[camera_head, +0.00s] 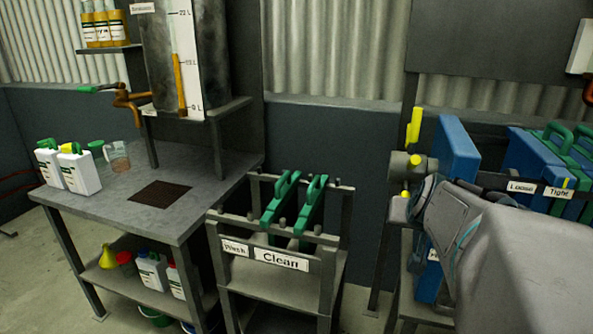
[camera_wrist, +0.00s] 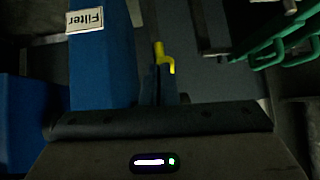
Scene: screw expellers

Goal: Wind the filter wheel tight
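The filter press at the right has a grey hub (camera_head: 402,168) with a yellow handle (camera_head: 413,128) standing up from it. A smaller yellow piece shows just below the hub. Blue plates (camera_head: 456,150) stand right of the hub. A bent yellow part (camera_wrist: 164,58) shows in the wrist view at the tips of my gripper (camera_wrist: 162,76). The dark fingers look close together; whether they grip the yellow part is unclear. A "Loose"/"Tight" label (camera_head: 538,188) has a yellow mark near "Tight".
A rack labelled "Clean" (camera_head: 282,260) holds green-handled plates in the middle. A table (camera_head: 215,202) with white bottles (camera_head: 80,170) and a clear jug (camera_head: 117,157) is at the left. A blue plate labelled "Filter" (camera_wrist: 100,60) lies close left of the fingers.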

